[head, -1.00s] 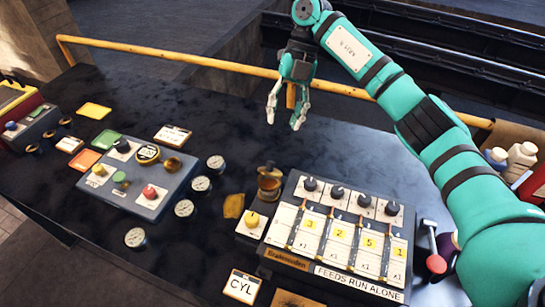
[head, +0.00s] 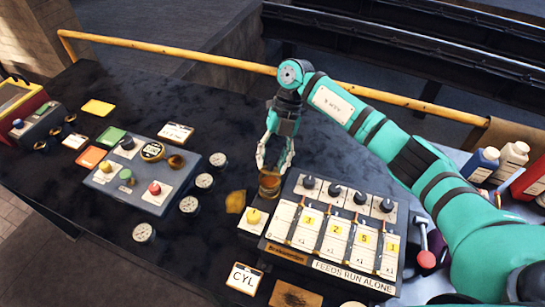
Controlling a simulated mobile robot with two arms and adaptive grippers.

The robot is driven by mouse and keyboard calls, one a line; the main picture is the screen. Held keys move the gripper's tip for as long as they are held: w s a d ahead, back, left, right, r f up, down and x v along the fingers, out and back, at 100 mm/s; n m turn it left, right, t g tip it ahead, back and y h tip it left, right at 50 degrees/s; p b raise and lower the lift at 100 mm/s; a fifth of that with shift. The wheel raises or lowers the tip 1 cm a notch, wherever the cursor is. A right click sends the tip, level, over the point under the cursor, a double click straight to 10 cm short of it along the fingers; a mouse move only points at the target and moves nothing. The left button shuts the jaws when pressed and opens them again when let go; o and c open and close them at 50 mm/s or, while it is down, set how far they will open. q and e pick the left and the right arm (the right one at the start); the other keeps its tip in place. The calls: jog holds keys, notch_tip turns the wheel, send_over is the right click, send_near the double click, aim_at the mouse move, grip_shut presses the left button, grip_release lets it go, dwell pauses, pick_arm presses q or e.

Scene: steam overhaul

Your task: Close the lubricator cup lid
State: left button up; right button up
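The lubricator cup (head: 269,186) is a small brass and amber cup at the back left corner of the grey feed panel (head: 332,232). My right gripper (head: 273,167) points down right at the top of the cup. Its two pale fingers are apart, one on each side of the cup's upper part. The cup's lid is hidden behind the fingers, so I cannot tell how it stands or whether the fingers touch it. My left gripper is not in view.
A grey control box (head: 150,200) with coloured knobs stands to the left, with several gauges beside it. A yellow rail (head: 200,60) runs along the back edge.

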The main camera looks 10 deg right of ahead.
aim_at(268, 173)
grip_shut()
jog(key=shift+s, duration=0.1)
jog(key=shift+s+a+f+t+h, duration=0.15)
jog(key=shift+s+a+t+h, duration=0.2)
jog(key=shift+t+h, duration=0.35)
jog(key=shift+s+a+f+t+h+b, duration=0.15)
jog(key=shift+s+f+t+h+b, duration=0.1)
jog(key=shift+t+b, duration=0.3)
jog(key=shift+s+a+f+t+h+b, duration=0.15)
jog(key=shift+f+t+h+b, duration=0.1)
jog(key=shift+t+b, duration=0.3)
jog(key=b, duration=0.1)
jog(key=t+h+b, duration=0.1)
jog(key=shift+s+a+f+b, duration=0.15)
jog(key=shift+s+f+b, duration=0.15)
jog(key=shift+f, duration=0.05)
jog(key=shift+s+a+t+h+b, duration=0.2)
jog(key=shift+t+h+b, duration=0.2)
jog(key=shift+t+b, duration=0.45)
jog(key=shift+o, duration=0.5)
grip_release()
